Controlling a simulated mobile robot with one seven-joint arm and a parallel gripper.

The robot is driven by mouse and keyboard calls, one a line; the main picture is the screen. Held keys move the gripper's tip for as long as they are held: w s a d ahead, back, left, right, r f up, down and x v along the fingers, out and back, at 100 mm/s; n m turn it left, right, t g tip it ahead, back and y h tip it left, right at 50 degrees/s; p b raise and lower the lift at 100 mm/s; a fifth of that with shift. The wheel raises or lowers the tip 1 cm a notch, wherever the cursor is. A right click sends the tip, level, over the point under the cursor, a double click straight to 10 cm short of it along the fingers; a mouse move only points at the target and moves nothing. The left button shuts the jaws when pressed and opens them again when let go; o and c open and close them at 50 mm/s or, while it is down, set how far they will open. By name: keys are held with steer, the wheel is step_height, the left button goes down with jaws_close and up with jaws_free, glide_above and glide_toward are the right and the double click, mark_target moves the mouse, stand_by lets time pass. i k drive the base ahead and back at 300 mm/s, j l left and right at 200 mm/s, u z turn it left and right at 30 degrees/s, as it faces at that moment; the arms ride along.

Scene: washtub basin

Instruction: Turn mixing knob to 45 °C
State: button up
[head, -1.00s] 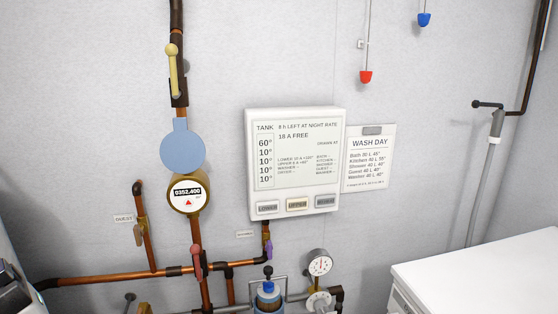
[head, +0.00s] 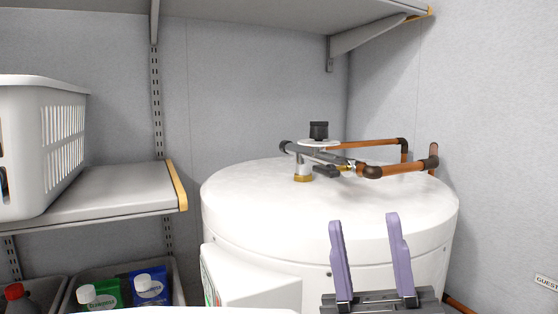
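The mixing knob looks to be the black knob (head: 319,130) that stands upright above a pale round dial plate (head: 319,145) on top of the white tank (head: 330,205). Any temperature marks on the plate are too small to read. My gripper (head: 364,222) is in the lower right of the head view, in front of the tank, with its two purple fingers pointing up. The fingers are apart with nothing between them. The gripper is nearer to me and lower in the picture than the knob, and does not touch it.
Copper pipes (head: 385,169) and a grey pipe fitting (head: 290,147) lie around the knob. A shelf (head: 110,203) with a white basket (head: 45,145) is on the left. Another shelf (head: 250,10) hangs above. Bins with bottles (head: 150,290) stand at the lower left. A white box (head: 250,280) is on the tank's front.

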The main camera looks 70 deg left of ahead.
mark_target(319, 131)
steer(key=l+u, duration=0.1)
steer(key=u, duration=0.3)
steer(key=k+u, duration=0.15)
steer(key=u, duration=0.2)
steer(key=k+l+u, duration=0.1)
steer(key=u, duration=0.3)
steer(key=i+u, duration=0.1)
steer(key=u, duration=0.55)
